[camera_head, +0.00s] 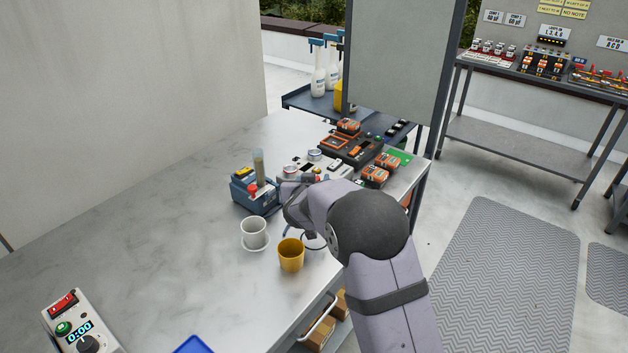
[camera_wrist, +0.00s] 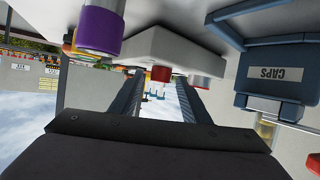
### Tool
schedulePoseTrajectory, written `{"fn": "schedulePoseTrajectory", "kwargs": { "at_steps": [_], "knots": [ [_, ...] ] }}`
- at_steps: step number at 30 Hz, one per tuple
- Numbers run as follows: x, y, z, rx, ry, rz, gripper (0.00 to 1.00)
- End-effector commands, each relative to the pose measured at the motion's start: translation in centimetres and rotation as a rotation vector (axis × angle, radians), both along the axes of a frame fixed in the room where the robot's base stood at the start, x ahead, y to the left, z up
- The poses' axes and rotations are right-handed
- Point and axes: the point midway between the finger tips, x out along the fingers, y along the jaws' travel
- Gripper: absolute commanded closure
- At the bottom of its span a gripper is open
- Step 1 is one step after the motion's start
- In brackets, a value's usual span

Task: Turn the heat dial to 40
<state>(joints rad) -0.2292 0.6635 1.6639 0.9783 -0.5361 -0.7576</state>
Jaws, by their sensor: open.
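A pale grey unit (camera_head: 297,172) with round knobs on top stands near the back of the bench, just beyond my gripper. No knob there can be read as the heat dial from its marks. My gripper (camera_wrist: 160,96) is open, with nothing held; in the head view my wrist mostly hides it. In the wrist view, which looks upside down, a pale box (camera_wrist: 165,48) lies ahead, with a red knob (camera_wrist: 161,74) in line with the gap between the fingers. I cannot tell if the fingers touch anything. A black dial (camera_head: 88,344) sits on a timer box reading 0:00 at front left.
A white cup (camera_head: 253,232) on a saucer and a yellow cup (camera_head: 291,255) stand in front. The bench's left middle is clear.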

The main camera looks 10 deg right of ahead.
Motion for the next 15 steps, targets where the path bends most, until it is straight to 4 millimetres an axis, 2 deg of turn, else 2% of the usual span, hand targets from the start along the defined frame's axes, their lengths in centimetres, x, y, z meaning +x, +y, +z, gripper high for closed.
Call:
{"fn": "schedulePoseTrajectory", "kwargs": {
  "at_steps": [5, 15],
  "knots": [
    [-0.7, 0.2, 0.4, 0.001, -0.001, 0.001, 0.57],
    [-4.4, 1.2, 2.0, 0.001, -0.001, 0.002, 0.57]
  ]
}}
